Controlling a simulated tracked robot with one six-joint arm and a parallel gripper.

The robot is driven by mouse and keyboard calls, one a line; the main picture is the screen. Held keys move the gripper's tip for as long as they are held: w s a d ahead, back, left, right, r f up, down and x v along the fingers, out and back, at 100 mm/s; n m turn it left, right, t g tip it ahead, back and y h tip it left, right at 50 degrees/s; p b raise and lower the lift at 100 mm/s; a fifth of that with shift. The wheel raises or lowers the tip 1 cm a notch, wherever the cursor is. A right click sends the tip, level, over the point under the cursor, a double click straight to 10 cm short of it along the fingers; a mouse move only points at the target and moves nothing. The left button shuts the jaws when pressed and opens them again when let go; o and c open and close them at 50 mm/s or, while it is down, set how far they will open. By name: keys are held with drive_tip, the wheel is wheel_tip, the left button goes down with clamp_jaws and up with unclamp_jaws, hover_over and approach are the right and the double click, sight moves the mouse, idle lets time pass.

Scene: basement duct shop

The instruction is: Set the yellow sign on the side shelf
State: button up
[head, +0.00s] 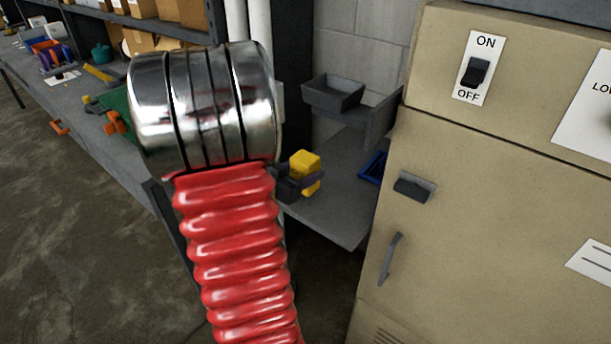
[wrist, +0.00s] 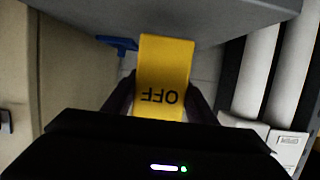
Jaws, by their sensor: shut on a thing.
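The yellow sign (head: 305,162) is a small yellow block in the head view, left of the beige cabinet. In the wrist view the sign (wrist: 163,75) shows the word OFF upside down. My gripper (head: 300,184) is shut on it, with dark fingers (wrist: 158,97) on both sides. A grey side shelf (head: 338,216) spreads below and beside the sign, between the workbench and the cabinet. Its grey surface (wrist: 170,14) crosses the top of the wrist view. I cannot tell whether the sign touches it. Part of the shelf is hidden in the head view.
A grey bin (head: 333,92) stands on a ledge above the shelf. A blue object (head: 373,165) lies at the shelf's right, near the beige cabinet (head: 470,200) with its ON/OFF switch (head: 475,72). A cluttered workbench (head: 75,120) is at left. The shelf's front part looks bare.

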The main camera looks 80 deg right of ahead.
drive_tip(key=shift+f, duration=1.2)
drive_tip(key=shift+f, duration=0.15)
drive_tip(key=o, duration=1.1)
drive_tip(key=shift+w+a+r, duration=0.25)
drive_tip(key=shift+a+r, duration=0.1)
drive_tip(key=shift+a, duration=0.05)
drive_tip(key=v, duration=1.1)
